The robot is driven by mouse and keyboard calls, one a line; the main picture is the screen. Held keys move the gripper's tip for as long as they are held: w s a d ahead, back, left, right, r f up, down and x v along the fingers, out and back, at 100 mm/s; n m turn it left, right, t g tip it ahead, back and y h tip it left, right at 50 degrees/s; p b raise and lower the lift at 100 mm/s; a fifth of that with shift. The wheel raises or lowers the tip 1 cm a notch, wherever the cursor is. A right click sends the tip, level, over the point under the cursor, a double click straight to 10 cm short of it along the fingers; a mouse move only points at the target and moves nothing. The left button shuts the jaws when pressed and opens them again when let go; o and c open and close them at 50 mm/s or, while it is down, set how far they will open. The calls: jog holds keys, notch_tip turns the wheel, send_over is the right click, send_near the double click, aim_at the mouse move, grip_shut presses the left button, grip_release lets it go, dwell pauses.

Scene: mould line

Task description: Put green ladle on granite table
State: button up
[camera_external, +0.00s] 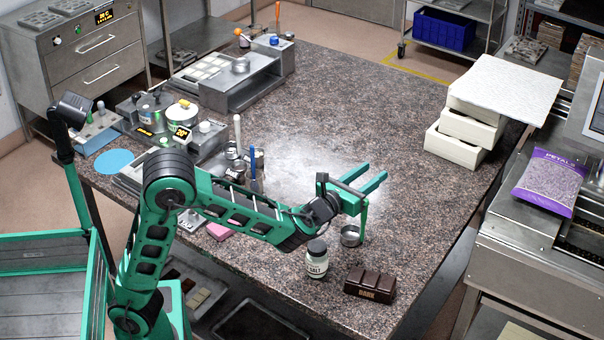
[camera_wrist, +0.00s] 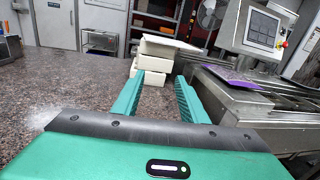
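The green ladle (camera_external: 364,214) has an upright green handle and a small round metal bowl at its lower end, in the external view. Its bowl appears to be at the top of the granite table (camera_external: 390,120), though I cannot tell if it rests there or is just above. My gripper (camera_external: 376,171) is open just above and beside the ladle's handle, its fingers pointing away to the upper right. In the wrist view my gripper (camera_wrist: 160,76) has nothing between its fingers. The ladle does not show in the wrist view.
A salt jar (camera_external: 317,262) and a dark chocolate block (camera_external: 370,285) stand near the front edge. White boxes (camera_external: 465,130) are stacked at the right. Tools and pots crowd the left side. A purple petals bag (camera_external: 549,181) lies on the machine. The table's middle is clear.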

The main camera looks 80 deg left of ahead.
aim_at(367, 206)
notch_tip(367, 206, down, 7)
jog(key=shift+d+r, duration=0.1)
jog(key=shift+d, duration=0.05)
notch_tip(367, 206, down, 4)
jog(key=shift+r, duration=0.1)
jog(key=x, duration=0.3)
jog(key=shift+r, duration=0.1)
grip_shut()
